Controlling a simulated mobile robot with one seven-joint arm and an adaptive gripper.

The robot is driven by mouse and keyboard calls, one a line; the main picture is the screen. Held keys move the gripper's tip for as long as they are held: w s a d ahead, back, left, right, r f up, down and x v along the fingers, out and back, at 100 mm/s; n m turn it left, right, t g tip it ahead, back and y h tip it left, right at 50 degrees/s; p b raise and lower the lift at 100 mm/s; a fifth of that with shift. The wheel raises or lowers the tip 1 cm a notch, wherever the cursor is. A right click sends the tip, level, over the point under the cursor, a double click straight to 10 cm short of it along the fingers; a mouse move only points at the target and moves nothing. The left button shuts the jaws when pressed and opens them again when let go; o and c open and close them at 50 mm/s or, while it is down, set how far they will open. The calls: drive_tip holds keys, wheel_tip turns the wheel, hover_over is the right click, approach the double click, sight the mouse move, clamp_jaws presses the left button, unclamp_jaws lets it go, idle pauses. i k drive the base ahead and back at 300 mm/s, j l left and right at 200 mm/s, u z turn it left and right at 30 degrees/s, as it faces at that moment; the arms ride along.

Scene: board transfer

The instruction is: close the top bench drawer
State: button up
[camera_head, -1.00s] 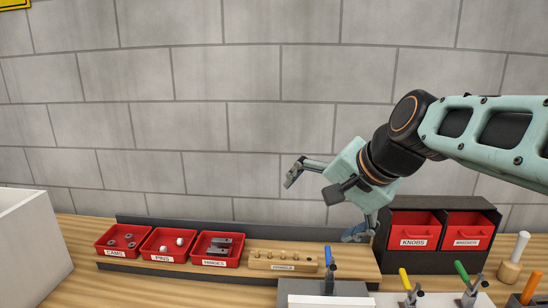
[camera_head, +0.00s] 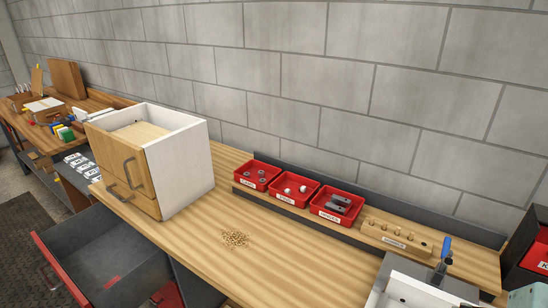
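The bench drawer (camera_head: 95,238) shows at the lower left, below the bench top. It is grey inside with a red front (camera_head: 58,270) and a handle on that front. It stands pulled out from the bench, open, and its visible floor looks mostly bare. The bottom of the picture cuts off part of it, so I cannot tell what is below. My gripper and arm are out of this view.
A wood-fronted white cabinet (camera_head: 180,165) stands on the bench top (camera_head: 290,262) above the drawer. A pile of shavings (camera_head: 235,238) lies right of it. Red bins (camera_head: 303,205) and a pegged wooden block (camera_head: 397,236) stand along the wall. Another bench is far left.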

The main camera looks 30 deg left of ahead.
sight(87, 250)
drive_tip(key=u, duration=2.2)
drive_tip(key=i+j+u, duration=0.1)
drive_tip(key=j, duration=0.25)
drive_tip(key=i+j+u, duration=0.1)
drive_tip(key=j, duration=0.25)
drive_tip(key=i+j, duration=0.1)
drive_tip(key=j, duration=0.25)
drive_tip(key=i+j, duration=0.15)
drive_tip(key=j, duration=0.25)
drive_tip(key=i, duration=0.75)
drive_tip(key=j+z, duration=0.05)
